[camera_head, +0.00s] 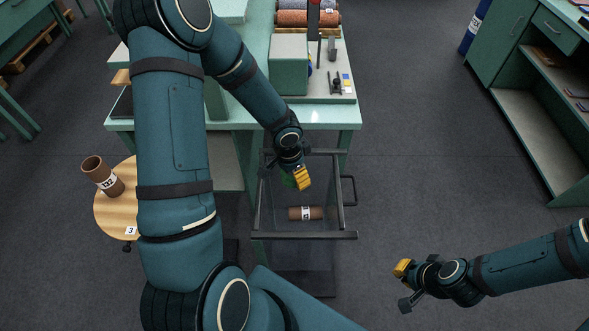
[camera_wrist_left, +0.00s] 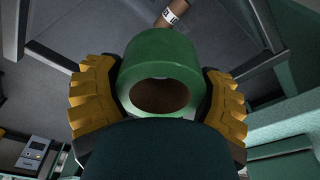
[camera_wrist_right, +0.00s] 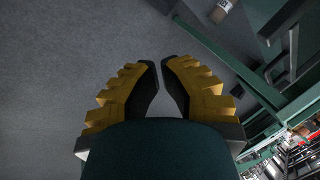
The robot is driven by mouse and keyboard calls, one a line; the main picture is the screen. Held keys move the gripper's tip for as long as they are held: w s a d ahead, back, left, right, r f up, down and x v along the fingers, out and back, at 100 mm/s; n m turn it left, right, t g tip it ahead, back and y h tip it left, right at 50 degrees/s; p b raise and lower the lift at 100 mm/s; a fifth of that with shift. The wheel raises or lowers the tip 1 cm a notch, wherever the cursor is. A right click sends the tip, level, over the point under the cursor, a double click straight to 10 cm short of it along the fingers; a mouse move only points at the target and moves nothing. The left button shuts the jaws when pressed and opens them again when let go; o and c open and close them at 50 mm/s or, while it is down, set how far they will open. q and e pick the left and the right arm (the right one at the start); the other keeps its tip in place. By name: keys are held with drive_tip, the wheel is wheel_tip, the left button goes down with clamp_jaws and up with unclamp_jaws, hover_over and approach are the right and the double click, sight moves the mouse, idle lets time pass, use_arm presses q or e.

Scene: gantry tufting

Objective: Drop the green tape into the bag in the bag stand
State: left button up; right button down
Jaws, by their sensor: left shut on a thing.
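The green tape (camera_wrist_left: 160,60) is a thick roll with a brown core. It sits between the yellow-padded fingers of my left gripper (camera_wrist_left: 160,98), which is shut on it. In the head view my left gripper (camera_head: 300,178) is over the bag stand (camera_head: 304,236), inside the outline of its dark frame; the green tape (camera_head: 288,181) shows only as a sliver there. The bag (camera_head: 275,215) looks clear and hangs within the frame. My right gripper (camera_head: 404,285) is empty, off to the right of the stand; its fingers (camera_wrist_right: 160,72) are apart by a gap.
A brown tube with a white label (camera_head: 306,213) lies low within the stand. A green bench (camera_head: 330,116) is behind the stand. Floor to the right is clear.

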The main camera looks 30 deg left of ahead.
sight(294, 182)
use_arm(q)
drive_tip(key=shift+f+b, duration=1.8)
drive_tip(key=shift+f, duration=0.9)
drive_tip(key=o, duration=1.1)
drive_tip(key=shift+r, duration=0.1)
drive_tip(key=r, duration=0.4)
drive_tip(key=s+r, duration=0.1)
drive_tip(key=r, duration=0.6)
drive_tip(key=shift+s+a+r, duration=0.15)
drive_tip(key=shift+a+r, duration=0.1)
drive_tip(key=shift+r, duration=0.15)
